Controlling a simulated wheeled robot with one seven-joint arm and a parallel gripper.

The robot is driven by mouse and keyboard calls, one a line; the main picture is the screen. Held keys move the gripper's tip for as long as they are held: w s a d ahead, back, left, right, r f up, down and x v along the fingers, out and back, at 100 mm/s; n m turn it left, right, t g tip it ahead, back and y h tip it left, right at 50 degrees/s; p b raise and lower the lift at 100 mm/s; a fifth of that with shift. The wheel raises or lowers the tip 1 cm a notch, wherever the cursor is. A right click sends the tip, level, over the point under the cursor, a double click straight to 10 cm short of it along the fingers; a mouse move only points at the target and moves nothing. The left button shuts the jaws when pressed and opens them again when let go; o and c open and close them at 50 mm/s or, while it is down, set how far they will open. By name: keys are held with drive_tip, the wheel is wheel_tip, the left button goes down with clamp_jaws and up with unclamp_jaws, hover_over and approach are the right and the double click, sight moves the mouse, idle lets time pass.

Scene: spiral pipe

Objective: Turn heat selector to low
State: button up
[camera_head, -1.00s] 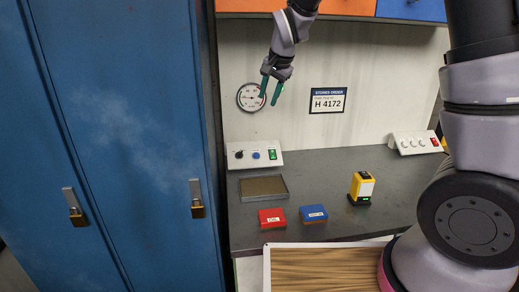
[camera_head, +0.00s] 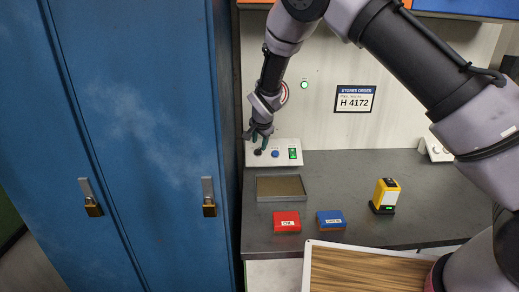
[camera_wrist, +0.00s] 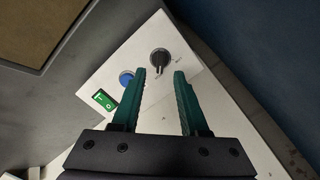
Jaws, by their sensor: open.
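A white control panel (camera_head: 285,145) stands at the back left of the bench. It carries a black knob (camera_head: 258,152), a blue knob (camera_head: 275,154) and a green switch (camera_head: 292,153). I cannot read which knob is the heat selector. My gripper (camera_head: 261,142) is open and empty, in front of the panel's left part by the black knob. In the wrist view, the black knob (camera_wrist: 160,60) lies just beyond and between the two green fingertips (camera_wrist: 160,78). Its pointer faces the gripper. The blue knob (camera_wrist: 126,78) is beside the left finger.
A blue locker (camera_head: 140,130) stands close on the left. A shallow tray (camera_head: 281,199), a red box (camera_head: 286,221), a blue box (camera_head: 331,220) and a yellow device (camera_head: 384,195) are on the bench. Another white panel (camera_head: 435,148) is partly hidden by my arm.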

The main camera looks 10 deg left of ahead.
sight(258, 149)
drive_tip(key=x, duration=0.5)
drive_tip(key=shift+a, duration=0.1)
drive_tip(key=shift+r, duration=0.1)
clamp_jaws()
